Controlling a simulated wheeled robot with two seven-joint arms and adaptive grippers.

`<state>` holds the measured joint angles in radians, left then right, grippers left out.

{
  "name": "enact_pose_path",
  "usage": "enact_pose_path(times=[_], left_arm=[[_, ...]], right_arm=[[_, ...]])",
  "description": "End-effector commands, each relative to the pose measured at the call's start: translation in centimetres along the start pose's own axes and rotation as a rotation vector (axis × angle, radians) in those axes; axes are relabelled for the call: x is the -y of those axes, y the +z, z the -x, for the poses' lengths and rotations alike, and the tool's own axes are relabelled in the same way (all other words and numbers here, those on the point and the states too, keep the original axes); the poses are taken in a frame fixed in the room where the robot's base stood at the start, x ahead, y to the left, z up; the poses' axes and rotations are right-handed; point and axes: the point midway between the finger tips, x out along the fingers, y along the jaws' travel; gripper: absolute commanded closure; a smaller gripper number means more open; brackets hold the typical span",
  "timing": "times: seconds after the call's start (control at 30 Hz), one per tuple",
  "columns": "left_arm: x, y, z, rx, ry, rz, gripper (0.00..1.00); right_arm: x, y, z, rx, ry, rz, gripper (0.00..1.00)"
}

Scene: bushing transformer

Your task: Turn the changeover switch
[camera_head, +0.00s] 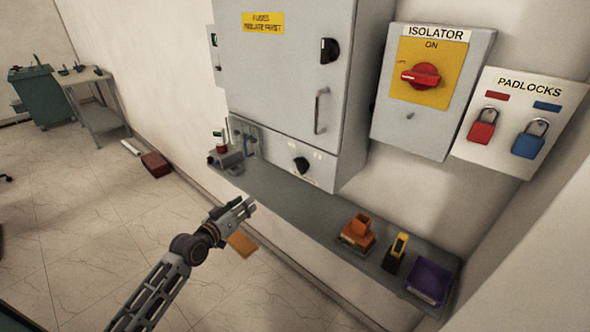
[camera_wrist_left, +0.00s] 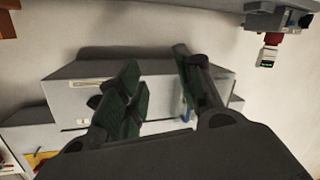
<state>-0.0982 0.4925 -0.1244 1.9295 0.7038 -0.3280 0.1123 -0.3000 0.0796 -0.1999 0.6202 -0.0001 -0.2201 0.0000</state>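A black rotary knob (camera_head: 301,164) sits on the sloped front of the low grey box (camera_head: 270,160) under the cabinet. Small labels around it are too small to read. Another black knob (camera_head: 329,50) is on the cabinet door. My left gripper (camera_head: 245,207) is below and left of the low box, apart from the knob. In the left wrist view its fingers (camera_wrist_left: 160,95) stand apart with nothing between them, so it is open. A dark shape (camera_wrist_left: 95,102) beside the left finger may be the knob, partly hidden. My right gripper is not in view.
A grey shelf (camera_head: 330,208) runs under the cabinet (camera_head: 275,85), with orange, yellow-black and purple items at right. Red (camera_head: 483,128) and blue padlocks (camera_head: 529,140) hang at right. The floor at left is mostly clear.

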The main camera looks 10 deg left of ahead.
Motion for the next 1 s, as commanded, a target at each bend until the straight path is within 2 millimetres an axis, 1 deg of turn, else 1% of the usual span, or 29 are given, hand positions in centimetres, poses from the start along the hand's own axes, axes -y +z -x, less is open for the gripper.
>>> enact_pose_path(times=[0.03, 0.1, 0.2, 0.4, 0.47, 0.53, 0.7, 1.0], left_arm=[[-1.9, -1.5, 0.3, -0.020, 0.035, 0.026, 0.64], [-4.1, -3.2, 0.8, -0.038, 0.079, 0.066, 0.64], [-6.8, -5.1, 1.6, -0.057, 0.135, 0.119, 0.64], [-11.3, -7.8, 3.1, -0.069, 0.236, 0.224, 0.64], [-12.3, -8.3, 3.5, -0.064, 0.261, 0.260, 0.64], [-12.9, -8.4, 3.8, -0.052, 0.280, 0.304, 0.64], [-13.2, -7.8, 3.8, -0.010, 0.295, 0.396, 0.64], [-13.2, -7.7, 3.8, -0.001, 0.294, 0.428, 0.64]], right_arm=[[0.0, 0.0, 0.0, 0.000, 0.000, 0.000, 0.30], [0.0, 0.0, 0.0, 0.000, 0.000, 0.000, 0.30], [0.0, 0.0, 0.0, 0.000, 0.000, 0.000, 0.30], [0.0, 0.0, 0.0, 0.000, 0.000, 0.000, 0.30], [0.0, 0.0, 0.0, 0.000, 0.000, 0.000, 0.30], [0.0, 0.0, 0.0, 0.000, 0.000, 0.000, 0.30], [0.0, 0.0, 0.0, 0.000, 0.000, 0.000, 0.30], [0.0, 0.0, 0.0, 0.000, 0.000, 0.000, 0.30]])
